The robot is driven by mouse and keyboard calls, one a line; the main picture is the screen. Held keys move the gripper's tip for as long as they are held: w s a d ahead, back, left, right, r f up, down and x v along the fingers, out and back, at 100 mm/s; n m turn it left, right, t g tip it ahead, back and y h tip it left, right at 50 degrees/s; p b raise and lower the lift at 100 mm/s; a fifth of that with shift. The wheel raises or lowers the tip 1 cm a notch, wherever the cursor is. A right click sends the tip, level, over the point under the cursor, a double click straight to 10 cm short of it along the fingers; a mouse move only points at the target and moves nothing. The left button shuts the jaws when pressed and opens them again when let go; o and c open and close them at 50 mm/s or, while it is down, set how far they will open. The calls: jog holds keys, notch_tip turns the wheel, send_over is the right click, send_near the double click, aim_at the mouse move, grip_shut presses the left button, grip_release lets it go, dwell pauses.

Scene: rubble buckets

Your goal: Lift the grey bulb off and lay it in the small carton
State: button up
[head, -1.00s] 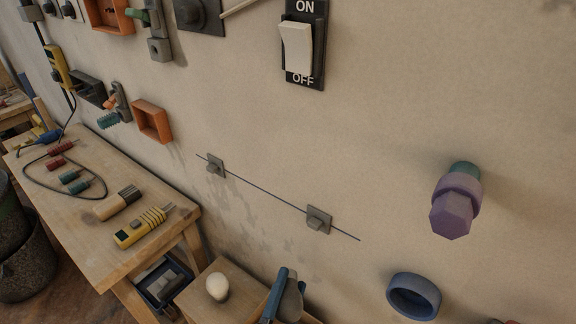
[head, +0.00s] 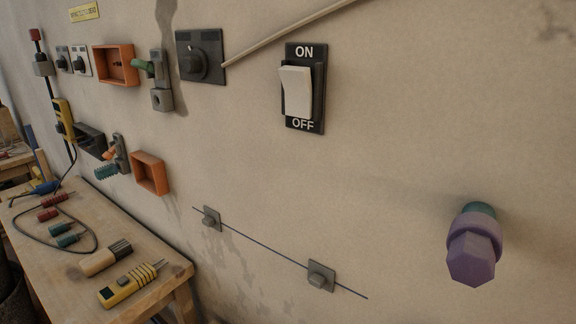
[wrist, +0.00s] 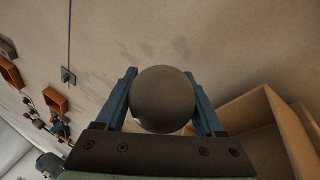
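The grey bulb (wrist: 164,95) is a dark round ball in the wrist view. It sits between the two blue fingers of my gripper (wrist: 164,100), which press close on both its sides. Its lower end and base are hidden by the gripper body. An open tan carton (wrist: 246,106) stands to the right of the fingers, and the bulb appears outside its opening. Only part of the carton shows, and its floor is partly cut off. My gripper, the bulb and the carton are not in the head view now.
On the wall are a white ON/OFF switch (head: 296,92), a purple and teal knob (head: 472,250), orange boxes (head: 151,173) and two grey clips (head: 321,277) on a thin line. A wooden bench (head: 170,297) at left holds a yellow meter (head: 130,285) and a brush (head: 105,259).

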jog(key=o, duration=0.4)
jog(key=shift+s, duration=0.1)
jog(key=v, duration=1.2)
jog(key=shift+s+a+f+b, duration=0.1)
jog(key=shift+s+a+b, duration=0.05)
jog(key=shift+s+b, duration=0.2)
